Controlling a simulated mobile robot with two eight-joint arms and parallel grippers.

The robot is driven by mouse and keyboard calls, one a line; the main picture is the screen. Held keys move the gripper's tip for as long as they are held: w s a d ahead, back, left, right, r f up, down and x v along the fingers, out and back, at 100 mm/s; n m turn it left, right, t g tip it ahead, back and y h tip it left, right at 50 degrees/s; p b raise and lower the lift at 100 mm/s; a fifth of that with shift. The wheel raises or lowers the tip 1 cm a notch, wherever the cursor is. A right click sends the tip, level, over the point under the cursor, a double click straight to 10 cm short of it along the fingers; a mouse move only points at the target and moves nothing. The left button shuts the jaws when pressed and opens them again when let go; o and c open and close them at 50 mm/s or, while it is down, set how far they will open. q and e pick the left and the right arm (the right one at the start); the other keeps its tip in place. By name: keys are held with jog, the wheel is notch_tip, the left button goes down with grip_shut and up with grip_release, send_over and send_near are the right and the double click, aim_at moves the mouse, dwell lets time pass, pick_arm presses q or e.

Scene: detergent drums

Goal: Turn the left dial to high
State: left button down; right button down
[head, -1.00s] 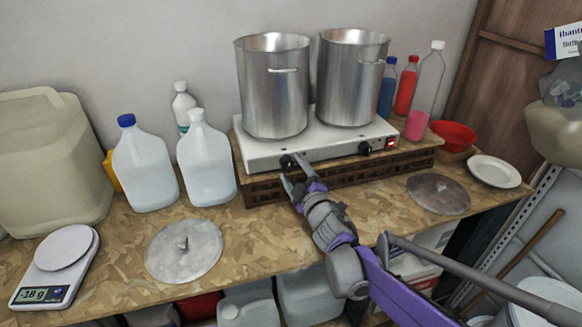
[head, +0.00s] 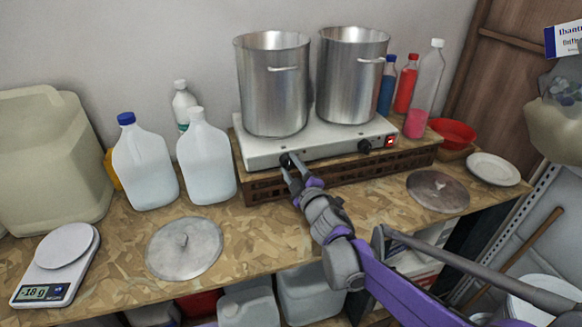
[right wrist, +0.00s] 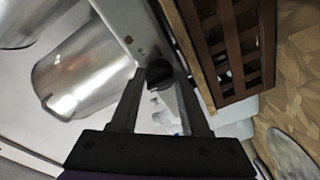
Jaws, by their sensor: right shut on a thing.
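The white two-burner hot plate (head: 318,137) stands on a brown slatted wooden crate. Its left dial (head: 286,160) is a black knob on the front face. My right gripper (head: 288,163) is at this dial with its jaws shut on it. In the right wrist view the black left dial (right wrist: 159,74) sits between the two fingertips of my right gripper (right wrist: 160,80). The fingers hide the sides of the dial, and I cannot read its setting. The right dial (head: 365,147) is free, beside a red lit switch (head: 390,142). My left gripper is not in view.
Two tall steel pots (head: 272,85) stand on the hot plate. White jugs (head: 146,165) are to the left, with a scale (head: 58,265) and a round metal lid (head: 184,250) in front. Another lid (head: 438,191) lies to the right. The slatted crate (head: 345,172) is just below the dials.

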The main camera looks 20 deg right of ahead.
jog(key=shift+f+m+b, duration=0.15)
jog(key=shift+m+b, duration=0.6)
jog(key=shift+m, duration=0.55)
jog(key=m+b, duration=0.1)
jog(key=m, duration=0.2)
jog(key=shift+m+t, duration=0.3)
jog(key=m+b, duration=0.1)
jog(key=m, duration=0.2)
jog(key=shift+a+m, duration=0.1)
jog(key=shift+m, duration=0.3)
jog(key=m, duration=0.4)
jog(key=shift+t+h+b, duration=0.3)
jog(key=shift+h+b, duration=0.1)
jog(key=shift+m, duration=0.4)
jog(key=shift+c, duration=1.9)
grip_release()
